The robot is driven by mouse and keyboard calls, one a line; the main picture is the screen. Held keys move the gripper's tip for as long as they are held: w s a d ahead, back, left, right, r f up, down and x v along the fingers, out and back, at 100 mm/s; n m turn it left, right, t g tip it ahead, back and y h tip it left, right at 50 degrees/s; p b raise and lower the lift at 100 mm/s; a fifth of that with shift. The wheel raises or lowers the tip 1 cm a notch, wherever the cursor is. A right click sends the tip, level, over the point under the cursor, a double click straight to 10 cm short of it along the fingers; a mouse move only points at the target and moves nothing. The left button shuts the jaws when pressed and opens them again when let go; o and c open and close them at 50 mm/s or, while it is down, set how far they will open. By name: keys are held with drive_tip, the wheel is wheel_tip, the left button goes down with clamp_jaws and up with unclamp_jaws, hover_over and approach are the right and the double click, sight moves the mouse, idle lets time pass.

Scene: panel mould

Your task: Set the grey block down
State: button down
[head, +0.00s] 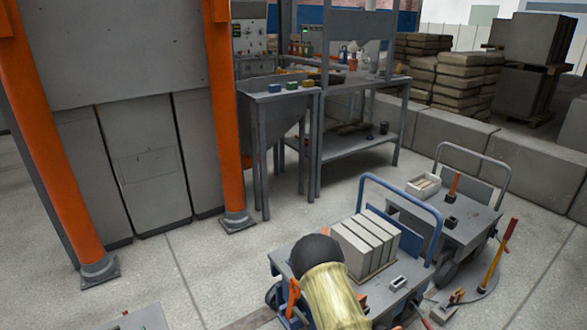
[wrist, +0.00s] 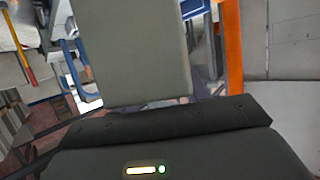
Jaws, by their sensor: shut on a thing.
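The grey block (wrist: 140,55) is a smooth, flat-faced slab that fills the upper middle of the wrist view. My gripper (wrist: 165,122) shows as a dark body across the bottom of that view, shut on the block, which stands out beyond its edge. The fingertips are hidden. In the head view my arm rises at the bottom middle, but I cannot make out my gripper or the held block there. The wrist view does not clearly show a surface touching the block.
A cart (head: 400,300) with a blue handle carries a row of several pale grey slabs (head: 365,243). A second cart (head: 462,222) holds a white box (head: 423,186). A grey workbench (head: 350,150) and orange posts (head: 225,110) stand behind. Open concrete floor (head: 200,270) lies to the left.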

drive_tip(key=shift+s+d+f+n+y, duration=0.15)
drive_tip(key=shift+d+n+y, duration=0.15)
drive_tip(key=shift+d+y, duration=0.1)
drive_tip(key=shift+f, duration=0.15)
drive_tip(key=shift+r, duration=0.2)
drive_tip(key=s+r+p, duration=0.2)
drive_tip(key=r+p, duration=1.2)
drive_tip(key=r, duration=0.1)
drive_tip(key=s+r+p, duration=0.2)
drive_tip(key=r+p, duration=1.2)
drive_tip(key=r, duration=0.1)
drive_tip(key=shift+a, duration=0.15)
drive_tip(key=shift+s, duration=0.1)
